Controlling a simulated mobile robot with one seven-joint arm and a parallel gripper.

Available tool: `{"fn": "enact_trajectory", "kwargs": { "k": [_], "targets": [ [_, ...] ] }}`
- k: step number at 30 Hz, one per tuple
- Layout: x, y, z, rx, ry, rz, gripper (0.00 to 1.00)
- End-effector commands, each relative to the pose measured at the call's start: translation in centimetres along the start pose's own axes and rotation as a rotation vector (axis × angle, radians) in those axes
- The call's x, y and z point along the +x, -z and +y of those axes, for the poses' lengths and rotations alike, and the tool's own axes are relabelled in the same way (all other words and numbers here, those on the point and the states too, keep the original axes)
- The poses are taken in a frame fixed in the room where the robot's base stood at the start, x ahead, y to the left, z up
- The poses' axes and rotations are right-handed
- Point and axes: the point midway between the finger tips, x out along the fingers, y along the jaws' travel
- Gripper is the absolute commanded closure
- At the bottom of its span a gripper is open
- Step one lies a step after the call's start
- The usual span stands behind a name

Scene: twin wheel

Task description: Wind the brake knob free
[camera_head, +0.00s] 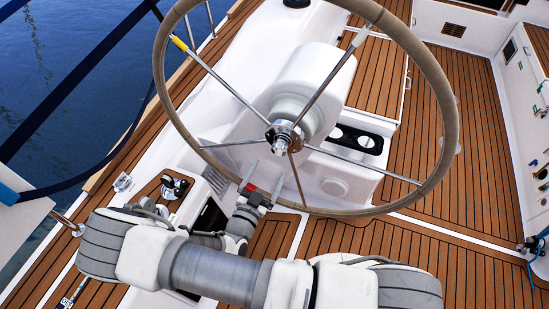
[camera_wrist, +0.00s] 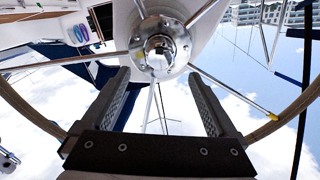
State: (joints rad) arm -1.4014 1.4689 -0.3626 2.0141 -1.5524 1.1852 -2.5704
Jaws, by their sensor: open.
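The steering wheel (camera_head: 445,90) has a tan rim and thin metal spokes; one spoke carries a yellow band. The metal brake knob (camera_head: 283,134) sits at the hub, in front of the white pedestal (camera_head: 318,70). In the wrist view the shiny knob (camera_wrist: 160,52) shows beyond and between my fingertips, near the top middle. My gripper (camera_head: 262,180) is below the hub in the head view, its fingers pointing up towards the knob. In the wrist view my gripper (camera_wrist: 158,80) has its two fingers wide apart with nothing between them. The fingers appear apart from the knob.
Wheel spokes (camera_head: 232,88) fan out around the hub, close to my fingers. A white box with cup holders (camera_head: 357,138) stands behind the wheel at right. Teak deck (camera_head: 470,150) lies open to the right; water (camera_head: 60,60) is at upper left.

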Motion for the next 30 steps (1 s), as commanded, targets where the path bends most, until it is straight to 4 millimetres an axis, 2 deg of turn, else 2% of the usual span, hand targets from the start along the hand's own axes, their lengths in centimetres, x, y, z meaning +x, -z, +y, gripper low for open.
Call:
{"fn": "enact_trajectory", "kwargs": {
  "k": [1,6,12,18,30],
  "targets": [
    [-1.4,-0.1,-0.1,0.001,0.002,-0.004,0.06],
    [-5.1,-0.1,-0.1,0.001,0.001,-0.003,0.06],
    [-7.9,-0.1,0.0,0.000,0.001,-0.001,0.06],
    [-8.7,0.0,0.0,-0.001,-0.001,0.000,0.06],
    [-8.6,0.0,0.0,0.000,-0.001,0.000,0.06]
  ]
}}
